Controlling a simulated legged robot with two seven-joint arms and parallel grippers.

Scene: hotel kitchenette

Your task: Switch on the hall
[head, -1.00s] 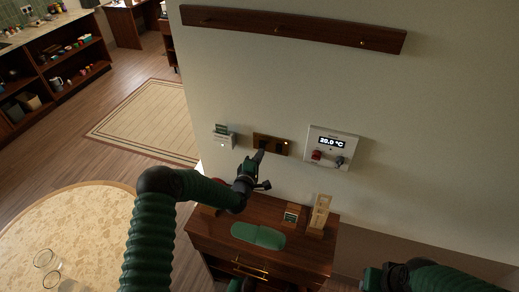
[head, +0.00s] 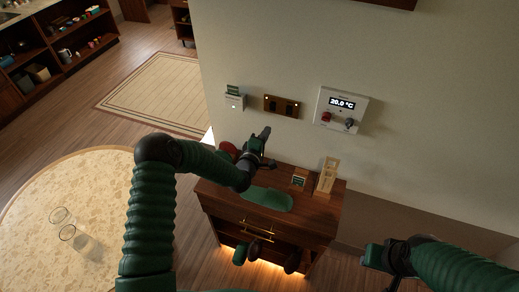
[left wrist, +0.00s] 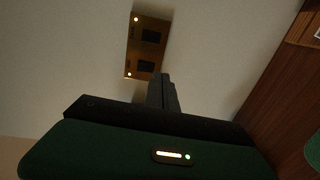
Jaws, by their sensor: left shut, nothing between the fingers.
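A brass switch plate (head: 282,106) with two dark rockers is on the wall, between a small white card holder and a thermostat. Small lights glow near its two ends. In the left wrist view the plate (left wrist: 149,62) shows both rockers and two lit lights. My left gripper (head: 266,131) is shut and empty, below the plate and apart from it in the head view. Its closed fingers (left wrist: 162,85) point toward the plate's lower end in the left wrist view. My right gripper (head: 374,257) is at the lower right, away from the wall; its jaws are unclear.
The white thermostat (head: 341,109) reads 20.0 °C and has a red and a dark knob. The card holder (head: 235,101) is left of the plate. A wooden cabinet (head: 315,215) below bears a green mat (head: 267,198) and a wooden stand (head: 327,175). A round table (head: 45,205) is at left.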

